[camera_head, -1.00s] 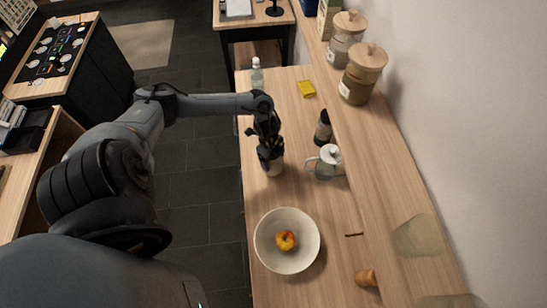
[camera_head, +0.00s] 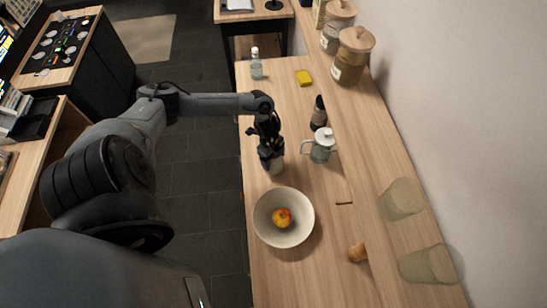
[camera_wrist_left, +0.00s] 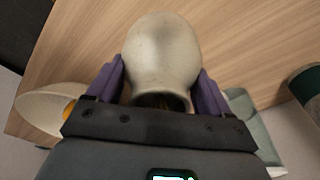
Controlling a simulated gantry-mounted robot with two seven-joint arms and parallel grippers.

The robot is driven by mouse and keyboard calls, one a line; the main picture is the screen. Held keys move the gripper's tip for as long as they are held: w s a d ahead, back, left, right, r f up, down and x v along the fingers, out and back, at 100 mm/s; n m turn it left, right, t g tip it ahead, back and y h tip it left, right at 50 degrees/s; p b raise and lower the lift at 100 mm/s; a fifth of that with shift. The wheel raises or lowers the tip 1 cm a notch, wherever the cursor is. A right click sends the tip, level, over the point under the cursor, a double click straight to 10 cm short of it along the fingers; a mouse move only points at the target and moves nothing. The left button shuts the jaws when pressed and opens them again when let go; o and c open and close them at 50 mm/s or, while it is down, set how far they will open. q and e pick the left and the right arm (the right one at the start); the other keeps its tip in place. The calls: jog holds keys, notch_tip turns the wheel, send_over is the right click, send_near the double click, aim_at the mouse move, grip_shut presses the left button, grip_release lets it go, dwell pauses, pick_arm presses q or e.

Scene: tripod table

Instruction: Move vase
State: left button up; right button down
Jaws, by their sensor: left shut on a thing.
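My left gripper (camera_head: 269,150) is shut on the pale vase (camera_head: 276,168). In the head view it hangs over the left side of the wooden counter, just beyond the bowl, and the fingers hide much of the vase. In the left wrist view the vase (camera_wrist_left: 162,52) is a smooth, cream, rounded body between the two purple fingertips (camera_wrist_left: 157,88), with its narrower neck towards the gripper. Whether its base touches the counter I cannot tell. My right gripper is out of view.
A white bowl (camera_head: 262,222) holding an orange-red fruit (camera_head: 282,217) stands close below the vase.

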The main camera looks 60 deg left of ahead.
pick_arm(q)
jog(key=o, duration=1.3)
jog(key=r, duration=0.3)
jog(key=a+r, duration=0.1)
jog(key=r, duration=0.6)
jog(key=shift+s+a+r, duration=0.25)
jog(key=shift+s+r, duration=0.05)
jog(key=shift+r, duration=0.05)
jog(key=shift+s, duration=0.1)
